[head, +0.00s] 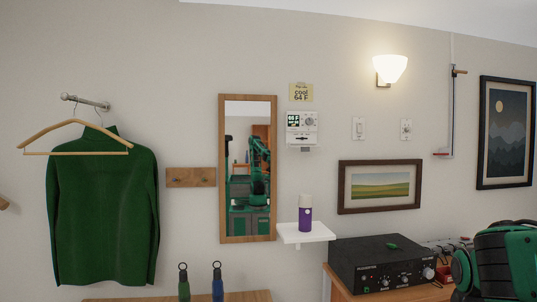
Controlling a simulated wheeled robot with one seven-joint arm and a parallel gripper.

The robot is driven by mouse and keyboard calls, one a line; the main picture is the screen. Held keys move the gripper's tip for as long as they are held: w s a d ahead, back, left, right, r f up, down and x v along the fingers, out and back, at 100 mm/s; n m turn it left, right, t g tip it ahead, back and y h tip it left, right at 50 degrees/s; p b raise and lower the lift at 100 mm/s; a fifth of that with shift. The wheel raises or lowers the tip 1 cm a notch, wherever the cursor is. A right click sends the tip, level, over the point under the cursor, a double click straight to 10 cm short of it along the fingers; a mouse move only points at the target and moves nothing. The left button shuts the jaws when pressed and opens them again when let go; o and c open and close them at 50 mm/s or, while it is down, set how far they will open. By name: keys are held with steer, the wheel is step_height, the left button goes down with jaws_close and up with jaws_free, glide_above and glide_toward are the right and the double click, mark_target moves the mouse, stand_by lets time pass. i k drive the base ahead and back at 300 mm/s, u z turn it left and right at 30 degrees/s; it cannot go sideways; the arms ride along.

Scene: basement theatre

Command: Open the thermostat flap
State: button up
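The thermostat (302,128) is a small white wall unit in the head view, just right of the mirror. It has a dark display with green figures at its upper left and a round dial at its right. A thin pale strip and a small tab show at its lower edge. I cannot tell whether this is the flap or whether it is open or shut. Green and black parts of my arm show at the lower right, well away from the thermostat. My gripper is not directly in view.
A mirror (247,168) hangs at left, a framed landscape (380,186) at lower right. A black amplifier (382,263) stands below. Wall switches are at right.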

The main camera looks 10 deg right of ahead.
mark_target(303, 149)
steer(key=z, duration=0.4)
steer(key=i, duration=1.15)
steer(key=z, duration=0.85)
